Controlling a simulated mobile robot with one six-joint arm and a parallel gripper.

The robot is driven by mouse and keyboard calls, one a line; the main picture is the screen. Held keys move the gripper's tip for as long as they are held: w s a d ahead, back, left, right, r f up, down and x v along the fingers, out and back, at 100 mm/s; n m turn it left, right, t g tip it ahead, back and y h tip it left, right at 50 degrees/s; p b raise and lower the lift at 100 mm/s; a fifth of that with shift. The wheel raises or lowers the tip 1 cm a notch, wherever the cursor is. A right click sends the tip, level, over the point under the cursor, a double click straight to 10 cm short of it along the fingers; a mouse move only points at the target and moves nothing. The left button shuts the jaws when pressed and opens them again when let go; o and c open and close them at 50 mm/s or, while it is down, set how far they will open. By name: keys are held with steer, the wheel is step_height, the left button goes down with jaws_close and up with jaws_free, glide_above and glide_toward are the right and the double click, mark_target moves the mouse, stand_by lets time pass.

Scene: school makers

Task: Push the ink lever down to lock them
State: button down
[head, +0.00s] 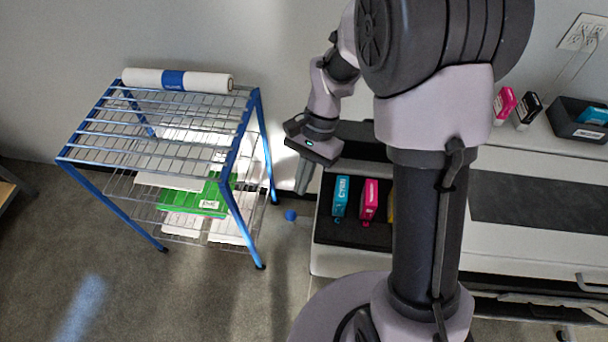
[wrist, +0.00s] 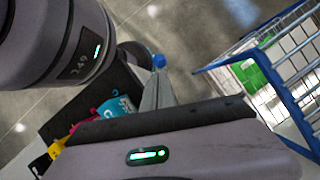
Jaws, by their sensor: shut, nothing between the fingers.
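The ink lever (head: 290,215) has a round blue knob and sticks out at the left side of the printer (head: 540,250). The blue knob also shows in the wrist view (wrist: 159,61), just beyond my fingertips. My gripper (head: 301,188) is shut and empty, pointing down above and slightly right of the knob; I cannot tell whether it touches it. In the dark ink bay stand a cyan cartridge (head: 340,196), a magenta cartridge (head: 369,200) and a yellow cartridge (head: 390,206) partly hidden by my arm. The rest of the bay is hidden behind my arm.
A blue-framed wire rack (head: 248,130) stands left of the printer, with a white roll (head: 178,80) on top and a green box (head: 200,198) below. Spare magenta (head: 504,104) and black (head: 526,111) cartridges and a dark bin (head: 580,121) sit at the back right.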

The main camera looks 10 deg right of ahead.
mark_target(292, 217)
steer(key=x, duration=0.5)
steer(key=shift+b, duration=0.4)
steer(key=shift+f, duration=0.1)
